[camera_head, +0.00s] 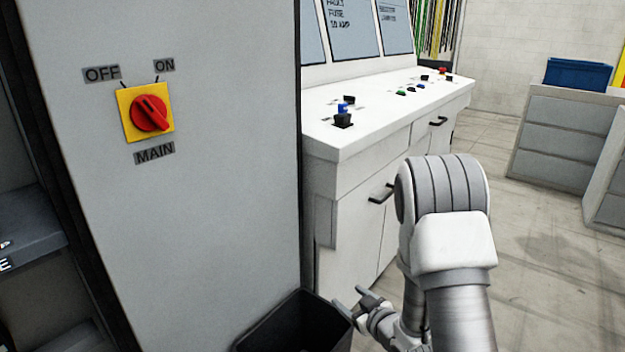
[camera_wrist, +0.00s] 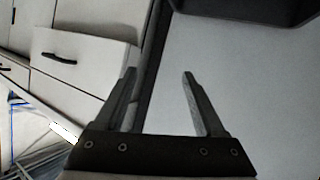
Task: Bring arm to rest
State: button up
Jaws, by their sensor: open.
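My gripper (camera_head: 352,298) is low in the head view, beside the dark bin and in front of the white console's lower front. My arm bends down to it from the right. In the wrist view my gripper (camera_wrist: 160,75) has its two fingers spread apart, with nothing between them. A grey panel surface and a dark seam show behind the fingers there.
A dark open bin (camera_head: 300,325) stands just left of my gripper. The grey cabinet (camera_head: 225,200) with a red rotary switch (camera_head: 150,113) fills the left. A white console (camera_head: 345,165) with buttons stands behind. Floor (camera_head: 540,250) is open at right, before drawer units (camera_head: 560,130).

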jog(key=s+d+r+m+g+h, duration=0.1)
jog(key=s+d+r+m+h, duration=0.15)
jog(key=r, duration=0.65)
jog(key=s+d+r+m+g+h, duration=0.1)
jog(key=s+d+r+m+h, duration=0.2)
jog(key=r, duration=0.5)
jog(key=s+r+m+g+p, duration=0.15)
jog(key=s+r, duration=0.35)
jog(key=s, duration=0.7)
jog(key=s+r+g, duration=0.3)
jog(key=s+r, duration=0.1)
jog(key=s, duration=0.8)
notch_tip(320, 180, up, 15)
jog(key=p, duration=1.4)
jog(key=shift+a+r+p, duration=0.2)
jog(key=shift+a+p, duration=0.2)
